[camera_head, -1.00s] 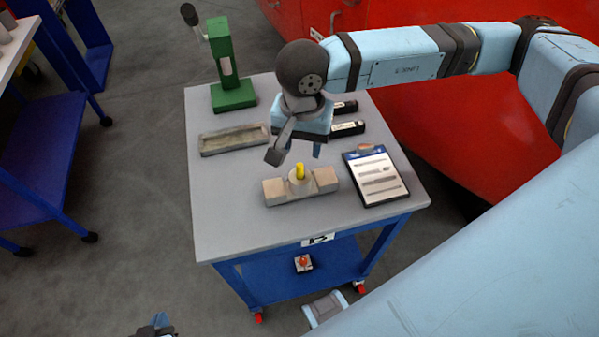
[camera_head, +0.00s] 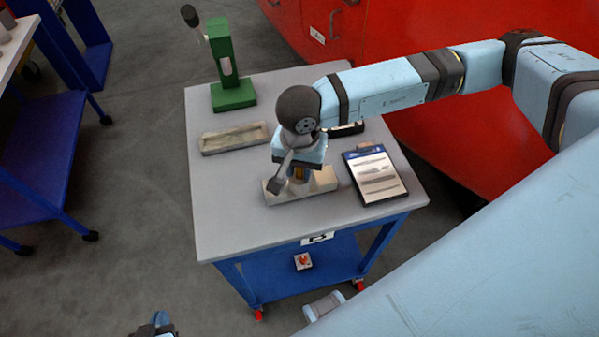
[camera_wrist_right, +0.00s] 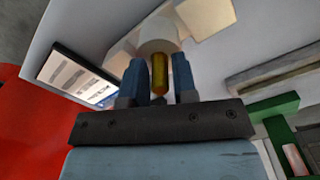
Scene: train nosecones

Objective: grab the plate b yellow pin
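The yellow pin (camera_wrist_right: 159,72) stands in the round collar (camera_wrist_right: 158,35) of a beige block (camera_head: 325,181) on table B. In the head view the pin is mostly hidden by my right gripper (camera_head: 298,174). In the right wrist view my right gripper (camera_wrist_right: 160,78) has one blue finger on each side of the pin, with narrow gaps between. It is open around the pin, and no clear contact shows. My left gripper (camera_head: 155,326) shows only partly at the bottom edge, too cut off to read its state.
On the grey table (camera_head: 235,220) are a clipboard (camera_head: 376,177) right of the block, a shallow tray (camera_head: 234,138), a green stand (camera_head: 232,92) and a black item (camera_head: 347,129) behind. A small part with red (camera_head: 303,261) lies on the lower shelf. A red body (camera_head: 440,125) stands behind.

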